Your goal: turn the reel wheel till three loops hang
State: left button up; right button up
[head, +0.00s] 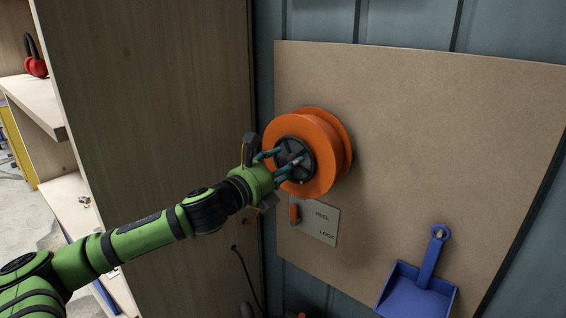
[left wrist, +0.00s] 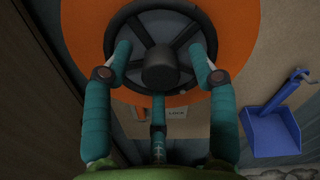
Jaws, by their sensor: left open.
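An orange reel (head: 328,140) is mounted on a brown board. Its dark spoked wheel (head: 296,153) faces my left arm. In the left wrist view the wheel (left wrist: 158,62) shows its round hub and spokes against the orange flange (left wrist: 85,45). My left gripper (head: 287,164) is open at the wheel, its teal fingers spread on both sides of the hub and one below it. In the left wrist view the gripper's fingers (left wrist: 160,60) reach the rim area; I cannot tell whether they touch it. No hanging loops show. My right gripper is not in view.
A plate (head: 315,222) marked REEL and LOCK, with an orange lever (head: 294,214), sits below the reel. A blue dustpan (head: 420,290) hangs at lower right. A tall wooden cabinet side (head: 160,90) stands close on the left. The board's right part is clear.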

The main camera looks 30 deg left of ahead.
pick_arm(q)
jog(key=c, duration=1.1)
jog(key=shift+r, duration=0.1)
jog(key=shift+c, duration=0.2)
